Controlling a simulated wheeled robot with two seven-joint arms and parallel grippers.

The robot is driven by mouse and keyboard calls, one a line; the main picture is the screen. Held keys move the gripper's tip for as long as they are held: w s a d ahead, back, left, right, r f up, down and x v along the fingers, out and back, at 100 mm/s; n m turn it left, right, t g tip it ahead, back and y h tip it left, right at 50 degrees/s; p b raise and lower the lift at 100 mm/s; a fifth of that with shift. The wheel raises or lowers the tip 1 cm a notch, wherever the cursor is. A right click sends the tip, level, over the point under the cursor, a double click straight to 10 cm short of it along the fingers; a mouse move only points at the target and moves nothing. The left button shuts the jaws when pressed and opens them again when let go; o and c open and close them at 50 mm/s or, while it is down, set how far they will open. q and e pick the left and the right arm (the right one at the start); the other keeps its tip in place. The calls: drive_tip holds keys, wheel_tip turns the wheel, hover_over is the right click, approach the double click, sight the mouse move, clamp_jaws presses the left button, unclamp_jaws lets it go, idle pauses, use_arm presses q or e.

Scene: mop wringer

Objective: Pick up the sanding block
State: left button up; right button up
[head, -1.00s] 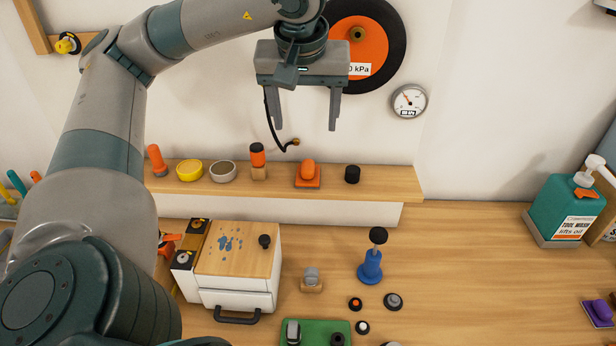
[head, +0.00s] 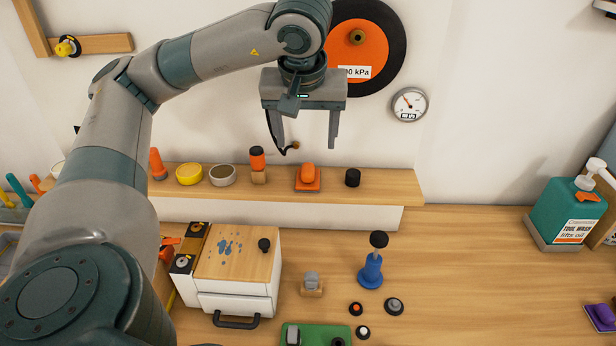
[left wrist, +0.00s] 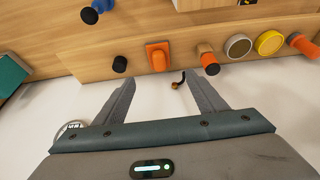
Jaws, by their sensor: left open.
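An orange block with a rounded orange grip on a flat square base (head: 308,179) sits on the wall shelf; it looks like the sanding block, though no label shows. It also shows in the left wrist view (left wrist: 158,56), ahead of the fingertips and roughly centred between them. My left gripper (head: 306,147) is open and empty, fingers pointing down, above the orange block and apart from it. Its two fingers also show in the left wrist view (left wrist: 159,82). My right gripper is not in view.
A thin dark hose hangs by the left finger. Below are a white cabinet (head: 237,270) and a blue plunger-like tool (head: 371,270).

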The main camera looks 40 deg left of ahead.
sight(308, 168)
use_arm(q)
drive_tip(key=p+x, duration=0.1)
drive_tip(key=x, duration=0.5)
drive_tip(key=shift+f, duration=0.15)
drive_tip(key=shift+w+a+f, duration=0.15)
drive_tip(key=shift+f, duration=0.4)
drive_tip(key=shift+p+x, duration=1)
drive_tip(key=shift+p, duration=0.2)
drive_tip(key=shift+p+x, duration=0.45)
drive_tip(key=shift+x, duration=0.6)
drive_tip(key=shift+w+a+f, duration=0.15)
drive_tip(key=shift+w+f, duration=0.1)
drive_tip(key=shift+f, duration=0.2)
